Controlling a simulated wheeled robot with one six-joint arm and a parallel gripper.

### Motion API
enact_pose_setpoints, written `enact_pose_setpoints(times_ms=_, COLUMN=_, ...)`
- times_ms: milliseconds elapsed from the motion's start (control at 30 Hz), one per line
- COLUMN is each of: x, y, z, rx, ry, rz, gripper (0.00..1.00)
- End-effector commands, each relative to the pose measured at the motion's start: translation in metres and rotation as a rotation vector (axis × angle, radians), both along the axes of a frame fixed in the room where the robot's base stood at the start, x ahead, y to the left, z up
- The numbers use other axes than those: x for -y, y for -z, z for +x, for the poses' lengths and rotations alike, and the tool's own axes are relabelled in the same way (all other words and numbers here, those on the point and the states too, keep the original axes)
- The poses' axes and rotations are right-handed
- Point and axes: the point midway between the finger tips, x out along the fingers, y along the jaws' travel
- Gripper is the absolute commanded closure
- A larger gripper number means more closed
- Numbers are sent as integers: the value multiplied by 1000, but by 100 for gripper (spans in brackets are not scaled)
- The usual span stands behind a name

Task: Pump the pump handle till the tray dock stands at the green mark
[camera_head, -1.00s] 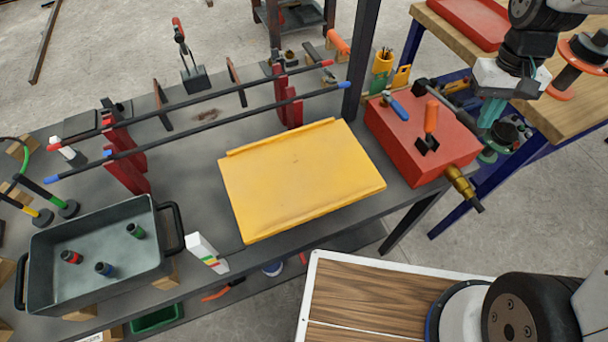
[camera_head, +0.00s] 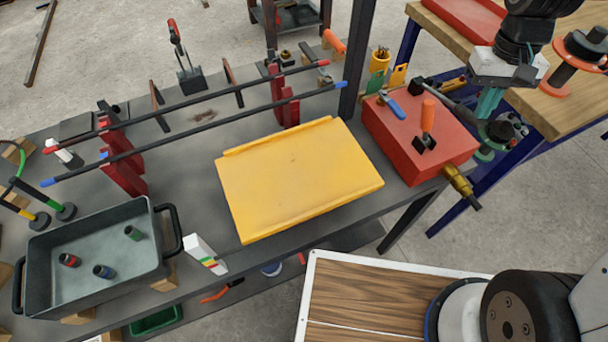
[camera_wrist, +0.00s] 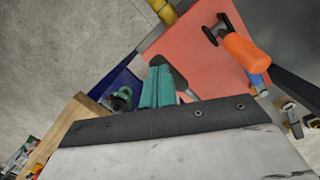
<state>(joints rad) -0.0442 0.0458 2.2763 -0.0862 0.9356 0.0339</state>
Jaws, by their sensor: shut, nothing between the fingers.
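The red pump box (camera_head: 405,150) stands at the right end of the grey bench. Its dark pump handle (camera_head: 460,108) slopes toward the right. My gripper (camera_head: 488,108) has its teal fingers shut and empty, beside the handle; I cannot tell whether they touch it. In the wrist view the shut fingers (camera_wrist: 157,90) are left of a dark bar and the red box (camera_wrist: 200,50). The yellow tray dock (camera_head: 300,180) lies level, left of the pump.
An orange upright lever (camera_head: 428,116) and a blue-handled tool (camera_head: 392,106) are on the pump box. A wooden table (camera_head: 560,100) stands to the right. Two long bars (camera_head: 200,100) span red stands behind the dock. A grey tray (camera_head: 100,255) holds several small parts.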

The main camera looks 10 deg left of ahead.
Motion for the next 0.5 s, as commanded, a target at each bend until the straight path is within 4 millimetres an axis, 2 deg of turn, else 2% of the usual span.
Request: enact_pose_setpoints(times_ms=500, x=-11, y=-55, z=17, rx=0, ry=0, rz=0, gripper=100)
